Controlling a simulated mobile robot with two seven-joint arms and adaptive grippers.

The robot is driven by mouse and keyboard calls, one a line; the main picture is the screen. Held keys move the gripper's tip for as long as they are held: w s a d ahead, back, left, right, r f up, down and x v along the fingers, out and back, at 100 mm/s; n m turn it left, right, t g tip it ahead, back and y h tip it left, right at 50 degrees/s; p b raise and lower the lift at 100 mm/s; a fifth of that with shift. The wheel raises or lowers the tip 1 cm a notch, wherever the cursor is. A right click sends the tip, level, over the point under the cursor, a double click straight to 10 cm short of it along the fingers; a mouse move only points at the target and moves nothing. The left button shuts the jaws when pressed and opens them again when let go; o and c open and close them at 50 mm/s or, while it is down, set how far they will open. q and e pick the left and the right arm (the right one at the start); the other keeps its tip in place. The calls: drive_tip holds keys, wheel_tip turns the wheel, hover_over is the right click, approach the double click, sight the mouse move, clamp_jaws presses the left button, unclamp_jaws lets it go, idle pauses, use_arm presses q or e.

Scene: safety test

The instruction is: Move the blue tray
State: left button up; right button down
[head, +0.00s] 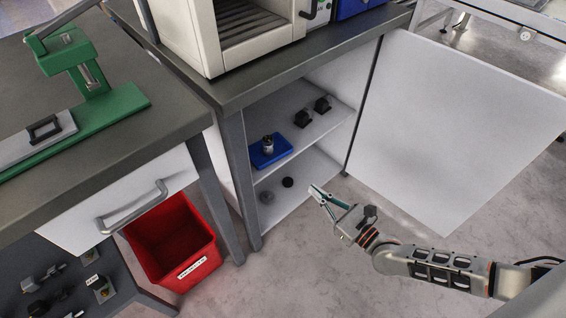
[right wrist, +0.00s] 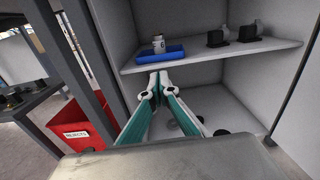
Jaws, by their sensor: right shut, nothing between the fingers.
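The blue tray (head: 258,157) lies on the upper shelf of the open cabinet, at its left front. A small grey-white container (head: 268,143) stands upright on it. In the right wrist view the blue tray (right wrist: 143,63) lies ahead of the fingers, a little to the left, with the container (right wrist: 158,44) on it. My right gripper (head: 314,190) is outside the cabinet opening, to the right of the tray and lower in the picture, apart from it. Its fingers (right wrist: 158,78) are shut and empty. My left gripper is not in view.
The cabinet door (head: 450,120) stands wide open on the right. Black parts (head: 303,118) sit farther right on the upper shelf (right wrist: 230,54). Dark round pieces (head: 288,182) lie on the lower level. A red bin (head: 205,235) stands on the left, below a drawer (head: 125,200).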

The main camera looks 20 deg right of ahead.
drive_tip(key=b, duration=0.2)
approach(285, 162)
drive_tip(key=w+a, duration=0.1)
drive_tip(key=w, duration=0.1)
drive_tip(key=w+a+r, duration=0.1)
drive_tip(key=w, duration=0.1)
drive_tip(key=w+a, duration=0.1)
drive_tip(key=w, duration=0.1)
drive_tip(key=shift+w+r, duration=0.15)
drive_tip(key=shift+r, duration=0.25)
drive_tip(key=shift+w+a+r, duration=0.1)
drive_tip(key=shift+w+a, duration=0.2)
drive_tip(key=shift+w, duration=0.4)
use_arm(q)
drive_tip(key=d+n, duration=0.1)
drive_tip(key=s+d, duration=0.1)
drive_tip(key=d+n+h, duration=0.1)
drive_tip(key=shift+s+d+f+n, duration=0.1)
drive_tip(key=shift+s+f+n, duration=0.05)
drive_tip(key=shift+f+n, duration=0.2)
use_arm(e)
drive_tip(key=shift+w+a+r, duration=0.1)
